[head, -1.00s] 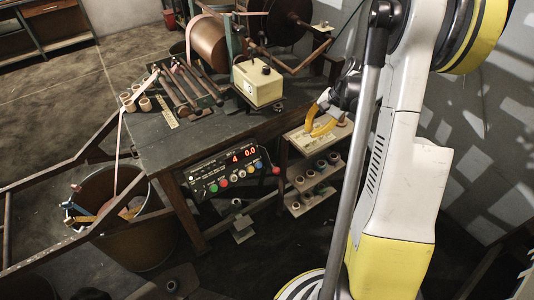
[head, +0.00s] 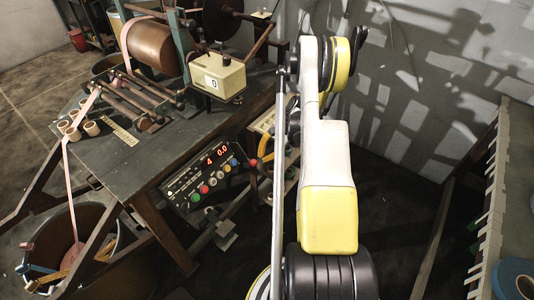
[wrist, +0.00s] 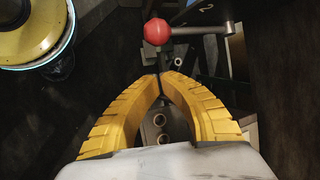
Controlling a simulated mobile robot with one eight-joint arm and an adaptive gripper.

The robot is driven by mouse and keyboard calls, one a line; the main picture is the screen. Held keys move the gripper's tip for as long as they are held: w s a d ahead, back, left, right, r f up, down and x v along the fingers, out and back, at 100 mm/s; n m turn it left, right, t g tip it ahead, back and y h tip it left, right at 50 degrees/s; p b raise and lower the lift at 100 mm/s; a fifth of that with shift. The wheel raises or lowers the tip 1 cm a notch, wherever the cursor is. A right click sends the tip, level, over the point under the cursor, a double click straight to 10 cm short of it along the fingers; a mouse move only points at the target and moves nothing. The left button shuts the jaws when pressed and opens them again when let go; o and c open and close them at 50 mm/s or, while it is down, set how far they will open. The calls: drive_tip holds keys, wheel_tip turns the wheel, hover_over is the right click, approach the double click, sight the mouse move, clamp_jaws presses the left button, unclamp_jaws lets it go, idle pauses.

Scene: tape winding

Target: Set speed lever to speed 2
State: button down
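The speed lever is a grey rod (wrist: 200,30) with a red ball knob (wrist: 157,31) at its left end in the wrist view. A dark plate with a white "2" (wrist: 205,8) is near the rod at the top. In the head view the red knob (head: 253,163) is at the right end of the control box (head: 200,178). My gripper (wrist: 160,75) has yellow curved fingers with their tips together and nothing visible between them. The tips are below the red ball in the wrist picture, apart from it. In the head view a yellow finger (head: 264,145) shows beside the box, partly hidden by my arm.
The control box has coloured buttons and a red display reading 4 and 0.0. It hangs under the workbench edge (head: 125,180). A shelf (head: 264,122) is behind my gripper. A bin (head: 75,240) stands at lower left, and a grey table (head: 515,240) is at far right.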

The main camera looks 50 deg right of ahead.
drive_tip(key=b+x, duration=0.2)
drive_tip(key=x, duration=0.2)
drive_tip(key=a+r, duration=0.1)
drive_tip(key=s+a+r, duration=0.1)
drive_tip(key=r, duration=0.1)
drive_tip(key=shift+s+r+b, duration=0.1)
drive_tip(key=shift+s+b, duration=0.05)
drive_tip(key=shift+b, duration=0.15)
